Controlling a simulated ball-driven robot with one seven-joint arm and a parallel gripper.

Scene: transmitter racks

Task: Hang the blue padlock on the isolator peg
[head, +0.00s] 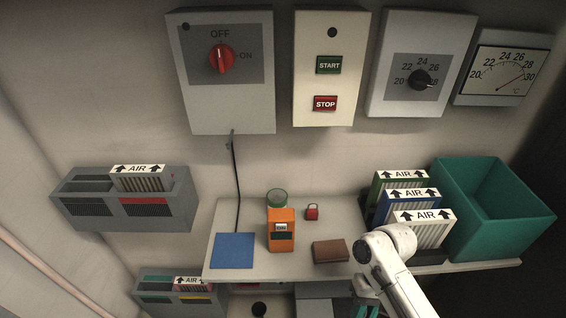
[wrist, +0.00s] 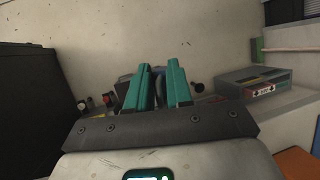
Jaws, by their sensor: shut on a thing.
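My gripper shows at the bottom of the head view (head: 367,292), low in front of the shelf, and in the wrist view (wrist: 157,82). Its teal fingers are shut on a dark, mostly hidden thing (wrist: 157,96). It is probably the blue padlock, but its colour and outline are unclear. No other blue padlock shows. The grey isolator box (head: 228,100) with a red OFF/ON switch (head: 222,58) hangs on the wall at upper left. I cannot make out which part is its peg. Small dark and red knobs (wrist: 108,99) show beyond the fingers in the wrist view.
The shelf (head: 215,274) holds a blue mat (head: 233,250), an orange device (head: 281,230), a red padlock (head: 312,212), a brown block (head: 330,250), upright AIR filters (head: 424,232) and a green bin (head: 495,222). A grey rack (head: 165,212) hangs left. A cable (head: 236,180) runs below the isolator box.

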